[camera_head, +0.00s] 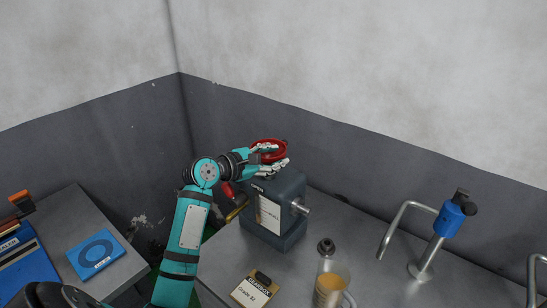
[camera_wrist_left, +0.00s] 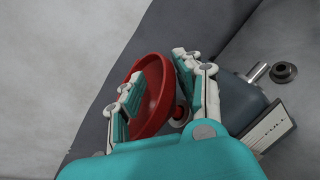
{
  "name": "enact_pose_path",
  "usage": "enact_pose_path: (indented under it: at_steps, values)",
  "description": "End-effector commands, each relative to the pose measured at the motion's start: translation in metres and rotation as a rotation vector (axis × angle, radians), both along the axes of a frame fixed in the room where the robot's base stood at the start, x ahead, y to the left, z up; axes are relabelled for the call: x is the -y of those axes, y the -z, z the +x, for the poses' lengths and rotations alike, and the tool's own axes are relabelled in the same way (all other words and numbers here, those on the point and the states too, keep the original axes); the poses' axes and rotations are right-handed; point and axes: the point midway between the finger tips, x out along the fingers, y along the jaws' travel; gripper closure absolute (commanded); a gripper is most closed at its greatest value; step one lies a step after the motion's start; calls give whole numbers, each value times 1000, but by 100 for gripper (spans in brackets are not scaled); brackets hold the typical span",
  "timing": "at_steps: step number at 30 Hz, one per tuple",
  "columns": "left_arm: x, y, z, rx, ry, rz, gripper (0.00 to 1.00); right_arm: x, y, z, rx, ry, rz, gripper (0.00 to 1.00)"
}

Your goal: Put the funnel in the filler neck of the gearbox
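The red funnel (camera_head: 268,145) is in my left gripper (camera_head: 272,157), above the top of the dark grey gearbox (camera_head: 290,192). In the left wrist view the funnel (camera_wrist_left: 155,88) lies between the two fingers of my left gripper (camera_wrist_left: 156,90), which close on it from both sides. Its wide mouth faces up in the head view. The gearbox (camera_wrist_left: 238,103) shows at the right of the wrist view, with a label on its side. My right gripper is out of view.
A dark round fitting (camera_head: 326,247), a jug with amber liquid (camera_head: 331,285) and a "Grade 32" card (camera_head: 246,292) stand on the metal bench (camera_head: 365,270) near the gearbox. A blue-topped pump (camera_head: 450,218) stands right. A blue packet (camera_head: 95,252) lies on the left table.

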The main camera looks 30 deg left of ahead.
Motion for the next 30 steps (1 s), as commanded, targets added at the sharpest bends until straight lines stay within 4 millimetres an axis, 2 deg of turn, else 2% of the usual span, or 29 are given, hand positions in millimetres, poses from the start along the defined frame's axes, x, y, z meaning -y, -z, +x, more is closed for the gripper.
enact_pose_path:
  at_steps: [5,12,18,24,30]
  values:
    - [-5,-5,-15,2,-1,2,65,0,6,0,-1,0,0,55]
    - [-18,-16,-64,1,-1,4,65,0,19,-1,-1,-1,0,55]
    - [-27,-25,-97,1,0,2,65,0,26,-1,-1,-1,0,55]
    - [-31,-31,-111,1,0,2,65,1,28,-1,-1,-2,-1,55]
    - [-31,-32,-113,1,1,1,65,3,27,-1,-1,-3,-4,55]
